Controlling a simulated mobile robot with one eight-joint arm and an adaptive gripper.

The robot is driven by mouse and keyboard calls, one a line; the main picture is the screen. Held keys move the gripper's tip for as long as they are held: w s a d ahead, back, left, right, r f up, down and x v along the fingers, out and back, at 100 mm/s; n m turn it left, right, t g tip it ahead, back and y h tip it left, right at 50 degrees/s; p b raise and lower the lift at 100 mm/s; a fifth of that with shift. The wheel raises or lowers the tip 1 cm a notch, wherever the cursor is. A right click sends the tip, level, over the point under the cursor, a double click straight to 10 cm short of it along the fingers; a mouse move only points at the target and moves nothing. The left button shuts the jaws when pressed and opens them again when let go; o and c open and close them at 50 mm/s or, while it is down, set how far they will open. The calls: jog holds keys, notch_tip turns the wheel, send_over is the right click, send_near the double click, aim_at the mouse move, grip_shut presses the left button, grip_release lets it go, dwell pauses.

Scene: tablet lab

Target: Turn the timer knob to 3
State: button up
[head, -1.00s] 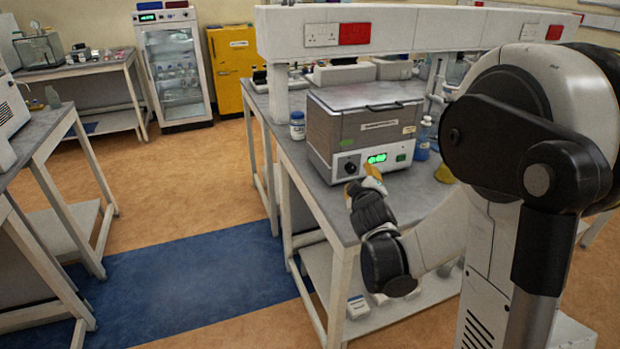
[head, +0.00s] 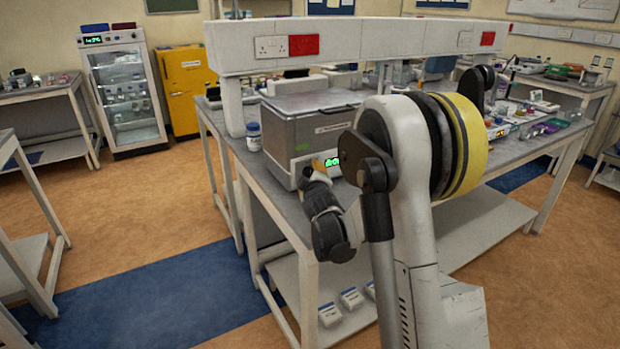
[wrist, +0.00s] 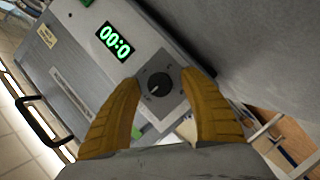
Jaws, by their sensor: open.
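The timer knob (wrist: 159,86) is a round black dial with a pale pointer mark, set on a square plate on the front of a grey steel lab unit (head: 291,128). My gripper (wrist: 160,78) is open, with one orange finger on each side of the knob in the wrist view. I cannot tell whether either finger touches it. Part of the green display (head: 332,162) shows there.
The unit stands on a grey bench (head: 262,182) under a white overhead shelf (head: 370,38). A dark lid handle (wrist: 42,122) sticks out from the unit. Open floor lies left of the bench.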

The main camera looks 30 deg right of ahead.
grip_shut()
